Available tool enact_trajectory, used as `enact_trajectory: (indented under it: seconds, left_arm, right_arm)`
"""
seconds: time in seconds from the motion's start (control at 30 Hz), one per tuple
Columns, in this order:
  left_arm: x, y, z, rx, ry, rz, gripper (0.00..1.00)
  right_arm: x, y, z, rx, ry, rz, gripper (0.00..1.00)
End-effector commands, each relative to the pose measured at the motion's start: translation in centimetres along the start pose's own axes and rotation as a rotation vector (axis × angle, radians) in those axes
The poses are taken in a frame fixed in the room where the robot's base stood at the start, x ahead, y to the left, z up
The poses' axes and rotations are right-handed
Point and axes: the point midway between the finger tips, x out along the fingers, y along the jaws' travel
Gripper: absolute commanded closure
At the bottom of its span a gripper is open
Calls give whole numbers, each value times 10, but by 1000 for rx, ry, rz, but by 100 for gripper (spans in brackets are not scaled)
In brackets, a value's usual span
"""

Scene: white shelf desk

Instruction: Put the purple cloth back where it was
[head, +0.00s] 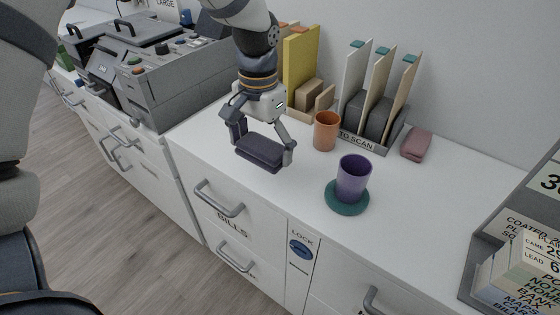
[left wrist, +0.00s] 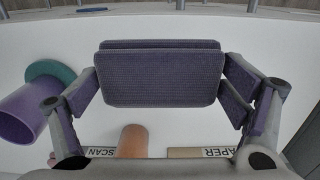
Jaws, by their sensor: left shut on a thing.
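The purple cloth (head: 258,152) is a folded, dark purple pad. My left gripper (head: 262,146) is shut on it, one finger at each end, over the white desk top near its front edge. I cannot tell whether the cloth touches the desk. In the left wrist view the cloth (left wrist: 160,78) spans level between the fingers of the left gripper (left wrist: 165,90). My right gripper is not in view.
A purple cup (head: 353,178) stands on a teal coaster (head: 346,204) to the right. An orange cup (head: 326,131), a "TO SCAN" file rack (head: 360,143) and a folded pink cloth (head: 416,145) are behind. A grey machine (head: 165,80) is left. Desk between the purple cloth and coaster is clear.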

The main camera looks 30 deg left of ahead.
Motion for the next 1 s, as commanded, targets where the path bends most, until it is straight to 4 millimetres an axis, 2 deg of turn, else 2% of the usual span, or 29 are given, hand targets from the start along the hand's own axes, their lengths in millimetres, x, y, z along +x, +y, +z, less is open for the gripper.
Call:
enact_trajectory:
  seconds: [0.03,0.27,0.43,0.8,0.83,0.87,1.0]
  left_arm:
    - [17,1,-8,1,-10,0,39]
    - [33,4,-28,2,2,-1,39]
    - [63,5,-31,2,1,-1,39]
    - [68,5,-32,2,8,-2,39]
    - [68,5,-32,2,8,-2,7]
    - [68,5,-32,2,9,-2,0]
    - [68,5,-32,2,8,-2,0]
  right_arm:
    - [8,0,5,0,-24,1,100]
    - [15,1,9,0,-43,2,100]
    - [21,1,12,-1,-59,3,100]
    - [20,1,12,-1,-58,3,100]
    - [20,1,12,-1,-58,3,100]
    - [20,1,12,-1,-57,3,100]
    - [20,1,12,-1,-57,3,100]
